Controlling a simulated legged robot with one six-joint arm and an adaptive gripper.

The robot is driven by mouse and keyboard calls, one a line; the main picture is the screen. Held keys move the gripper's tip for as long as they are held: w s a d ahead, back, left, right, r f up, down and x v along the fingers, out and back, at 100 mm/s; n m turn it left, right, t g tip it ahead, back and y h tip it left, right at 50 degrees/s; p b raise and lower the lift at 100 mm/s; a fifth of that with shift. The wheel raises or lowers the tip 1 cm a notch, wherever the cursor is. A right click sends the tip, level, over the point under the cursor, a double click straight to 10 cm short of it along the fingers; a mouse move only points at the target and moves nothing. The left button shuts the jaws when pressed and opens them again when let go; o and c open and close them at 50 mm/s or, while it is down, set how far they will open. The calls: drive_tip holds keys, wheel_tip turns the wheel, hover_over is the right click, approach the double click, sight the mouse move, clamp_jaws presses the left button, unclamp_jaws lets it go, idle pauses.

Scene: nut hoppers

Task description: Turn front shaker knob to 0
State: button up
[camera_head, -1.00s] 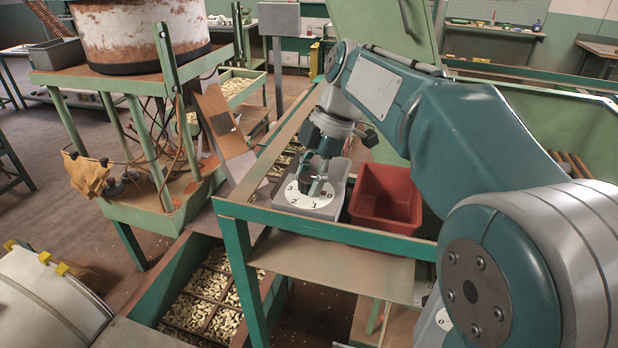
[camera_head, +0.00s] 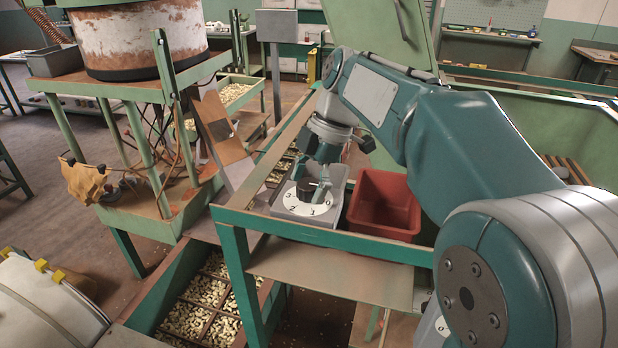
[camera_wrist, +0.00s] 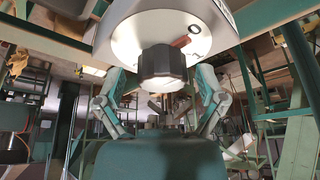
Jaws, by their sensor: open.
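The front shaker knob (camera_head: 304,189) is dark and stands on a round white dial (camera_head: 292,203) marked 3, 2, 1 and 0, on a grey housing. In the wrist view the dark knob (camera_wrist: 162,66) lies between the two fingers of my gripper (camera_wrist: 161,82), with a visible gap on each side. A reddish-brown pointer (camera_wrist: 181,42) extends from beside the knob toward the 0 mark on the white dial (camera_wrist: 128,42). In the head view my gripper (camera_head: 316,185) points down over the dial, its fingers spread and partly hiding the knob and dial.
A red bin (camera_head: 384,205) stands just right of the dial housing. A green frame rail (camera_head: 320,229) runs in front of both. A sloped brown chute (camera_head: 222,130) is to the left. Trays of nuts (camera_head: 205,300) lie below.

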drive_tip(key=v, duration=1.1)
drive_tip(key=shift+r, duration=0.35)
drive_tip(key=shift+w+d, duration=0.1)
drive_tip(key=shift+d, duration=0.05)
drive_tip(key=s+d+f+m+t+h, duration=0.1)
drive_tip(key=s+d+f+m+t, duration=0.1)
drive_tip(key=s+m, duration=0.3)
drive_tip(key=s+d+f+m+t+h, duration=0.1)
drive_tip(key=s+d+f+m, duration=0.1)
drive_tip(key=s+f+m, duration=0.3)
drive_tip(key=s+d+f+m+t, duration=0.2)
drive_tip(key=s+f+m, duration=0.2)
drive_tip(key=m, duration=0.3)
drive_tip(key=shift+s+d+f+t+h, duration=0.1)
drive_tip(key=shift+s+t+h, duration=0.1)
drive_tip(key=shift+s, duration=0.2)
drive_tip(key=shift+s+d+t+h, duration=0.1)
drive_tip(key=shift+s+d+h, duration=0.1)
drive_tip(key=shift+s, duration=0.25)
drive_tip(key=s+d+f+m+t+h, duration=0.1)
drive_tip(key=s+d+f+m+t, duration=0.1)
drive_tip(key=s+f+m, duration=0.3)
wheel_tip(320, 180, down, 3)
drive_tip(key=shift+s+m, duration=0.35)
drive_tip(key=shift+m, duration=0.25)
drive_tip(key=shift+d, duration=0.1)
